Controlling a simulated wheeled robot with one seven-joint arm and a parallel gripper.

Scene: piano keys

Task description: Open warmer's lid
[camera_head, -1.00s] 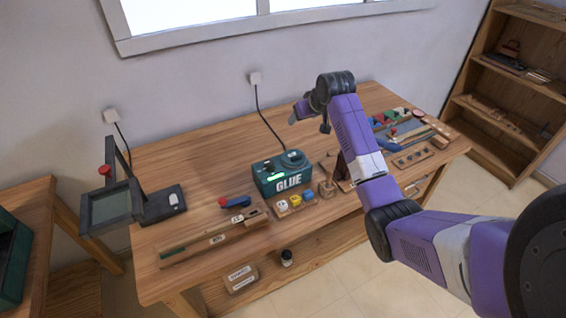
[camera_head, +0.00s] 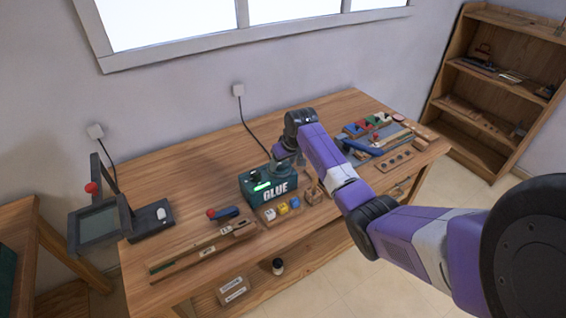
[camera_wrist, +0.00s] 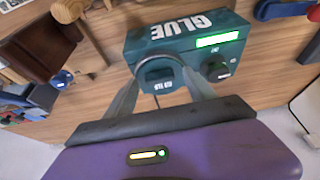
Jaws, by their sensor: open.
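The warmer (camera_head: 258,198) is a teal box marked GLUE with a lit green display, standing on the wooden workbench. It also shows in the wrist view (camera_wrist: 136,46), upside down. Its lid (camera_wrist: 158,75) is a dark rounded piece on top of the box, beside a black knob, and appears closed. My gripper (camera_wrist: 162,82) is open, with one finger on each side of the lid. Whether the fingers touch it cannot be told. In the head view my gripper (camera_head: 284,160) is over the warmer's right end and hides most of the lid.
A screen device (camera_head: 102,222) stands at the bench's left end, and tools and trays (camera_head: 375,137) fill the right side.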

